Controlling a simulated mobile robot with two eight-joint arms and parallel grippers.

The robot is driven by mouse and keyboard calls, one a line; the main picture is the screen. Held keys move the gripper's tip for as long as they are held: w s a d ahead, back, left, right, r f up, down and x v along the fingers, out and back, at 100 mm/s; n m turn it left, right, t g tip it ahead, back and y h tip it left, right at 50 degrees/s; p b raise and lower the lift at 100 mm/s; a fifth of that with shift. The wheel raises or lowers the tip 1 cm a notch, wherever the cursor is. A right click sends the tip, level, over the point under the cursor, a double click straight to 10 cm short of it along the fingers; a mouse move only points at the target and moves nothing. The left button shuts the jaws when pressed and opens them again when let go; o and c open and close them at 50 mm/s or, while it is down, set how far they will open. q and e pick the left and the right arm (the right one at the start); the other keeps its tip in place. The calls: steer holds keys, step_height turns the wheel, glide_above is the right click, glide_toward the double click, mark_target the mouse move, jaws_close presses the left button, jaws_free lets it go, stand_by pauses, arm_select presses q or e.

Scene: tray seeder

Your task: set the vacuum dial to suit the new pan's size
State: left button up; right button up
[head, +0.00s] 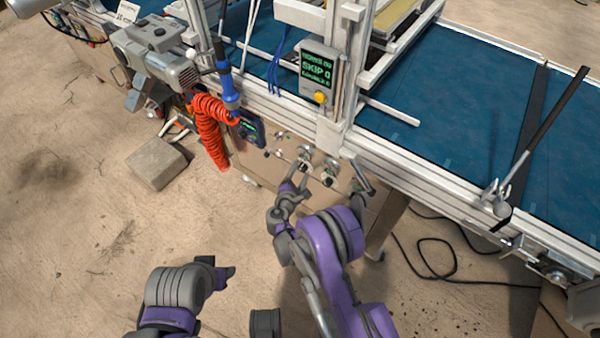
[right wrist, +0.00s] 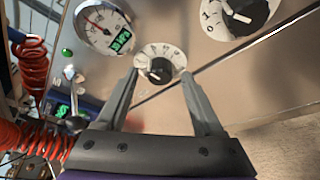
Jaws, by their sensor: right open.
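My right gripper (right wrist: 158,78) is open, its two fingertips on either side of a small white dial (right wrist: 160,62) with a black knob. Whether they touch it I cannot tell. The dial's figures are too small to read surely. Up left of it is a round gauge (right wrist: 103,24) with a red needle and green digits. A larger dial (right wrist: 240,14) with a black knob sits up right. In the head view my right gripper (head: 299,172) reaches the machine's front panel, just below the dials (head: 304,152). My left arm shows at the bottom; its fingers do not. I cannot pick out the pan.
A grey box (head: 318,70) with a green screen reading SKIP 0 stands above the panel. A coiled orange hose (head: 210,135) hangs at the left, below a blue tool (head: 229,92). A stone block (head: 158,164) and a black cable (head: 440,265) lie on the sandy ground.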

steer(key=shift+w, duration=0.2)
jaws_close()
stand_by(0.3)
steer(key=shift+f, duration=0.1)
steer(key=shift+f+m+t+b, duration=0.1)
steer(key=shift+m+t+b, duration=0.5)
steer(key=shift+m, duration=0.4)
steer(key=shift+d+m+t+b, duration=0.1)
steer(key=shift+m+t+b, duration=0.35)
steer(key=shift+m, duration=0.85)
